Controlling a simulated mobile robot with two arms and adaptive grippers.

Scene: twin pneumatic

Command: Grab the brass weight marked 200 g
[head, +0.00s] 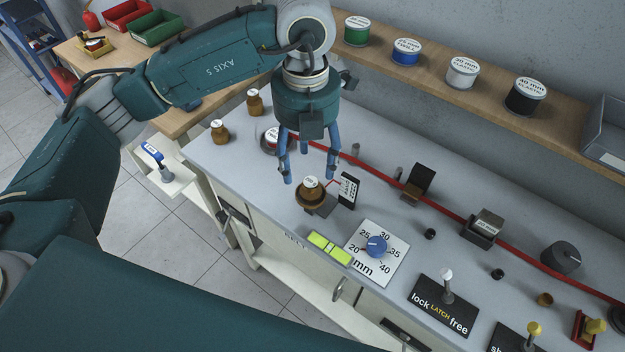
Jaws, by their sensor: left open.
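Brass-brown weights with white tops show in the head view. One weight (311,195) sits on a small dark holder beside an upright black and white scale card (348,190). Two more, a front weight (219,133) and a rear weight (255,104), stand upright at the left end of the bench. The marks on their tops are too small to read. My left gripper (308,174) points down with its blue fingers spread and empty, just above and around the weight on the holder. Contact with it cannot be told. My right gripper is out of view.
A red strap (440,203) runs along the grey bench (240,160) through several dark fittings. A blue knob (376,246) on a mm dial, a green level (329,249) and a latch lever (447,287) are near the front edge. Labelled spools stand on the back shelf (430,84).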

